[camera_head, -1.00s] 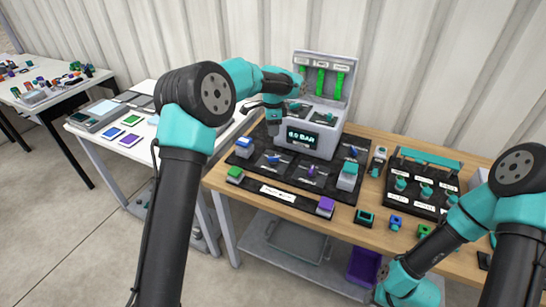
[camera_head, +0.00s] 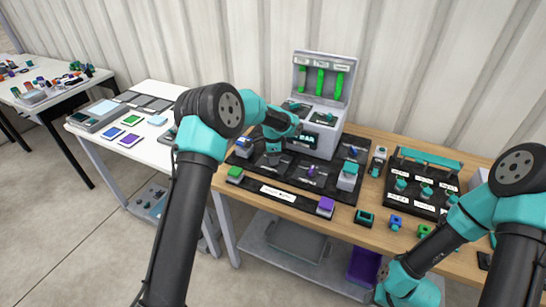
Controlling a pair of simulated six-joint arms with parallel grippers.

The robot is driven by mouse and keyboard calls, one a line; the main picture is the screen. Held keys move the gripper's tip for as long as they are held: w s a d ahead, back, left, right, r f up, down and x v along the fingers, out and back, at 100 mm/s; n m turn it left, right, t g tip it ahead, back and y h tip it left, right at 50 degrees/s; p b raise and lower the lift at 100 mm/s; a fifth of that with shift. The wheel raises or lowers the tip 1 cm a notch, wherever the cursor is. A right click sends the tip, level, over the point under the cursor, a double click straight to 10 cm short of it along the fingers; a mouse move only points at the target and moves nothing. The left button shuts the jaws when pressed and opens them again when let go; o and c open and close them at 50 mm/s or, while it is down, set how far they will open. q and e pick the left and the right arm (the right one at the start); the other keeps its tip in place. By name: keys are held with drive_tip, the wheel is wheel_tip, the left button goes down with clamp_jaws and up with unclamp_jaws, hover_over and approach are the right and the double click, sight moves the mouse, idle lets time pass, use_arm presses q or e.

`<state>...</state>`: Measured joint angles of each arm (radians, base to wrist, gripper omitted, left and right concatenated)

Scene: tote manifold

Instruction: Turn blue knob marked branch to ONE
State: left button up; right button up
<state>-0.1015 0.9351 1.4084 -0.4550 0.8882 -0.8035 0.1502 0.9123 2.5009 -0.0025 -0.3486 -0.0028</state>
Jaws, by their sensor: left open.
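My left gripper (camera_head: 273,158) points down over the left part of the black manifold board (camera_head: 285,187), low over the spot where a blue knob showed earlier. It is open. That blue knob is now mostly hidden by the gripper, and I cannot tell whether the fingers touch it. Another small blue knob (camera_head: 353,152) stands at the board's right back, clear of the gripper. The labels by the knobs are too small to read. My right arm's wrist shows at the lower right, but its fingertips are out of view.
A purple knob (camera_head: 311,170) is at mid-board. A grey gauge housing (camera_head: 325,93) with green columns stands behind, its display partly covered by my left arm. A blue-topped block (camera_head: 244,147), a teal-topped block (camera_head: 347,175) and a black rack (camera_head: 422,185) stand nearby.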

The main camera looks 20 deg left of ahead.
use_arm(q)
clamp_jaws()
idle(0.4)
